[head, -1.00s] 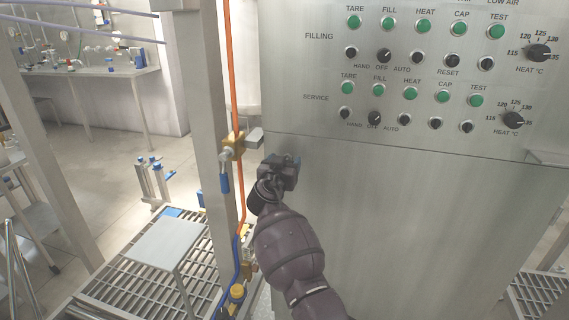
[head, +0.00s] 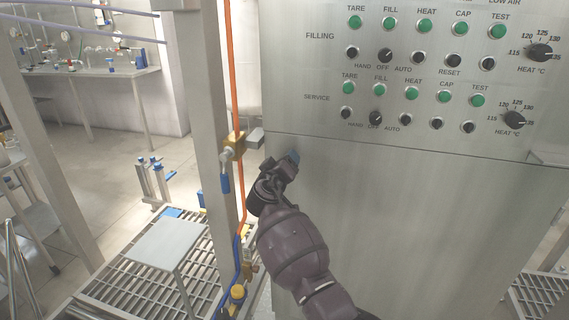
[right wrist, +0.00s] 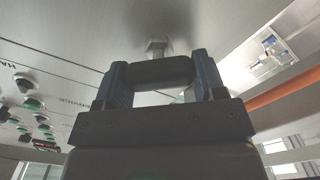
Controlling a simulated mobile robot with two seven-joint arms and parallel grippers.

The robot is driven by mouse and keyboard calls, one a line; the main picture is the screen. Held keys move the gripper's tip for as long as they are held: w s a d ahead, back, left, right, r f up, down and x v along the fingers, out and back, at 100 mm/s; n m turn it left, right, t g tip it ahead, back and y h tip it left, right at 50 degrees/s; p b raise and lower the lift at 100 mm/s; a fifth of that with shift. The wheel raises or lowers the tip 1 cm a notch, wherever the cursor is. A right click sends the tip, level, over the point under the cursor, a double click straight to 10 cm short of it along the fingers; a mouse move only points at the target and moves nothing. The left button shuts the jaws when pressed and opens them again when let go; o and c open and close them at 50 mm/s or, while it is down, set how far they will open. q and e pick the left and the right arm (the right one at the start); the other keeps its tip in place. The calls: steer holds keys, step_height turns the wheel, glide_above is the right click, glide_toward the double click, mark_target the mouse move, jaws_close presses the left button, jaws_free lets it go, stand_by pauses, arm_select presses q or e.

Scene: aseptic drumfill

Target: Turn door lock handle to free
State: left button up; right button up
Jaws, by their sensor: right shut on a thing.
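The door lock handle (right wrist: 160,70) is a dark bar on a short metal shaft coming out of the steel cabinet door. In the right wrist view it lies between the two fingers of my right gripper (right wrist: 160,80), which is shut on it. In the head view my right gripper (head: 289,163) is at the upper left of the lower cabinet door (head: 420,220), tilted up to the right, and it hides the handle. My left gripper is not in view.
A control panel (head: 418,70) with green buttons and dark knobs is above the door. To the left stand a steel post (head: 212,90), an orange pipe (head: 233,70) and a brass valve (head: 234,146) with a blue lever. A grated platform (head: 110,285) is below left.

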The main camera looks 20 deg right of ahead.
steer(key=n+p, duration=0.1)
steer(key=n, duration=0.3)
steer(key=shift+r+n, duration=0.15)
steer(key=shift+n, duration=0.15)
steer(key=n, duration=0.2)
steer(key=shift+n+p, duration=0.3)
steer(key=shift+p, duration=0.1)
steer(key=shift+f+n+p, duration=0.2)
steer(key=shift+n+p, duration=0.2)
steer(key=shift+n, duration=0.9)
steer(key=shift+w, duration=0.1)
steer(key=o, duration=0.9)
steer(key=shift+a+f, duration=0.1)
